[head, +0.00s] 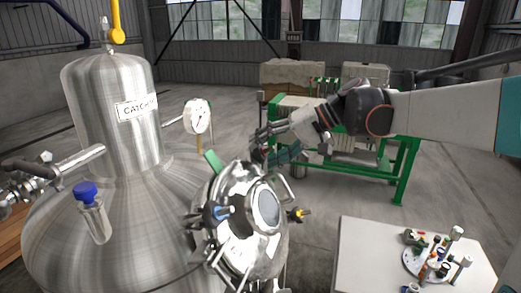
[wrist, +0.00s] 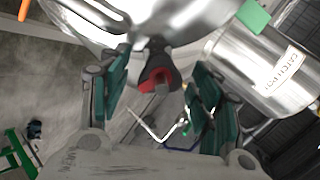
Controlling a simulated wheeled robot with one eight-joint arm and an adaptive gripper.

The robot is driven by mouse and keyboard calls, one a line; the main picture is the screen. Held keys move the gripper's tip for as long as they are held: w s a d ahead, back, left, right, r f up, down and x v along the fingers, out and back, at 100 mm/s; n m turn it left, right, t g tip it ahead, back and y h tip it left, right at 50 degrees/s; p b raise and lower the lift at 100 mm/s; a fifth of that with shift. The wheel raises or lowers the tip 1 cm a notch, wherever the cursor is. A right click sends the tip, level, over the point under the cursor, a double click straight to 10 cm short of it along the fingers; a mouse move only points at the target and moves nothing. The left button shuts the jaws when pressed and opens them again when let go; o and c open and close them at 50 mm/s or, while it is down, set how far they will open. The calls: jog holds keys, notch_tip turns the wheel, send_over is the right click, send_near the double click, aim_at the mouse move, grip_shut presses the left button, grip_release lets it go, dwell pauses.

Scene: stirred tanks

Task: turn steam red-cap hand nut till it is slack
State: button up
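In the wrist view a red-capped hand nut (wrist: 158,78) sits on a dark fitting at the polished vessel's side. My gripper (wrist: 160,88) is open, with one teal-padded finger on each side of the red cap. I see gaps between the pads and the cap; how deep the cap lies between them I cannot tell. In the head view my gripper (head: 264,146) is just above and behind the small polished vessel (head: 240,240). The red cap is not visible there. No steam marking is readable.
The large catchpot tank (head: 110,190) fills the left, with a gauge (head: 198,117) beside it. A white table (head: 370,255) is front right; a green-framed bench (head: 400,170) stands behind.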

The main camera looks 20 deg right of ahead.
jog(key=v, duration=1.2)
